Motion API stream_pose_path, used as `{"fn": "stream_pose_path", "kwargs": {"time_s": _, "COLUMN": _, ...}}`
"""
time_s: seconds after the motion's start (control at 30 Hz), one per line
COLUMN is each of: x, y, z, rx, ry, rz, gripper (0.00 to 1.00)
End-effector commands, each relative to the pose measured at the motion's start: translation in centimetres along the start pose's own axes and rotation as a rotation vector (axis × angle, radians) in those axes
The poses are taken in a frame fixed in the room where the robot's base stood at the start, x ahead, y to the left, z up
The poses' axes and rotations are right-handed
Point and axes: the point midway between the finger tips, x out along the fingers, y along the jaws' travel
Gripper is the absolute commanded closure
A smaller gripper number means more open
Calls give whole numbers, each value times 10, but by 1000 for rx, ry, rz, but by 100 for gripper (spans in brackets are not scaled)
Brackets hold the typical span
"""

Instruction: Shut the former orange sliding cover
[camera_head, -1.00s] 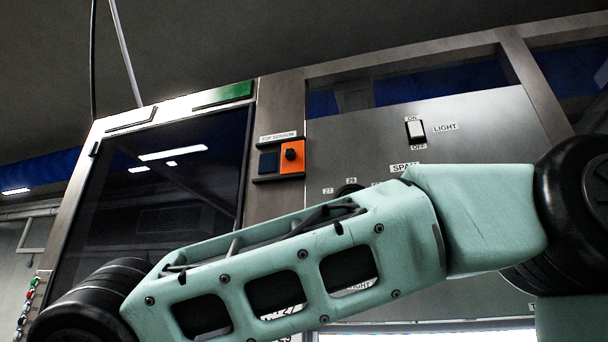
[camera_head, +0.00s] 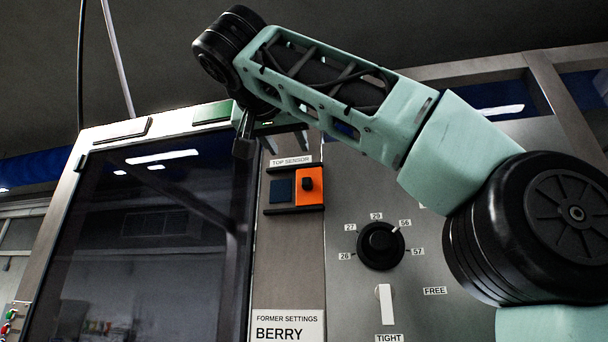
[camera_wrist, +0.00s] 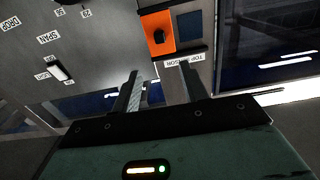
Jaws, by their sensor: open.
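The orange sliding cover (camera_head: 311,187) with a black knob sits in a dark rail frame on the machine's metal post, below the "TOP SENSOR" label (camera_head: 291,161). It stands at the right of the frame, and a dark blue window (camera_head: 281,190) shows uncovered to its left. In the wrist view, turned nearly upside down, the orange cover (camera_wrist: 157,34) and blue window (camera_wrist: 190,27) lie ahead of my gripper (camera_wrist: 158,71). My gripper is open and empty, apart from the cover. In the head view its fingers hang above the label, partly hidden by my arm.
A large dark glass door (camera_head: 150,240) fills the left. A black dial (camera_head: 380,246) and a white switch lever (camera_head: 385,304) are on the panel at right. A "FORMER SETTINGS BERRY" sign (camera_head: 288,327) is below the cover. The space before the cover is clear.

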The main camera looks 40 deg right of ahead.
Motion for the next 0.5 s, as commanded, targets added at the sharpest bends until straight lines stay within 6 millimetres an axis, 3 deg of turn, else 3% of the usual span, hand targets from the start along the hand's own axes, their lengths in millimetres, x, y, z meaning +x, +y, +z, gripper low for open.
{"fn": "stream_pose_path", "kwargs": {"time_s": 0.5, "x": 107, "y": 0, "z": -4, "rx": -5, "ry": -1, "rz": 2, "gripper": 56}}
